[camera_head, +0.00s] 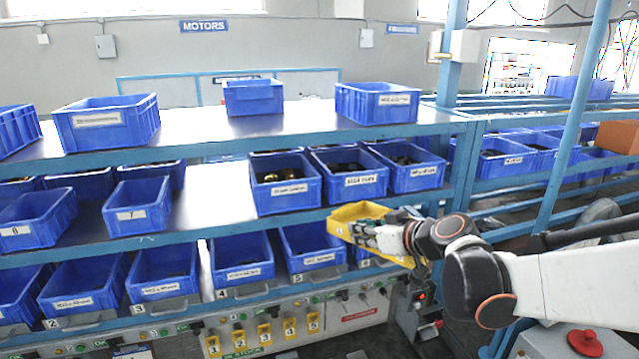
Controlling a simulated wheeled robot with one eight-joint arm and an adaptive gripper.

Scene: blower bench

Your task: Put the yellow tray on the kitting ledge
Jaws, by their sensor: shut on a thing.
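The yellow tray (352,214) is in the middle right of the view, in front of the shelf rack's right part. My gripper (368,236) is shut on the near right side of the tray. The tray looks slightly tilted, and my gripper and wrist cover part of it. I cannot tell whether the tray touches the shelf edge behind it. No label marks the kitting ledge; I cannot tell which surface it is. The rack has a grey top shelf (215,128) and a middle shelf (205,195), both with blue edges.
Blue bins stand on the rack, including a top right bin (376,104) and a middle-shelf bin (348,176) behind the tray. Bare room shows on the middle shelf left of centre and between the top bins. A blue post (572,125) stands at right, near my arm.

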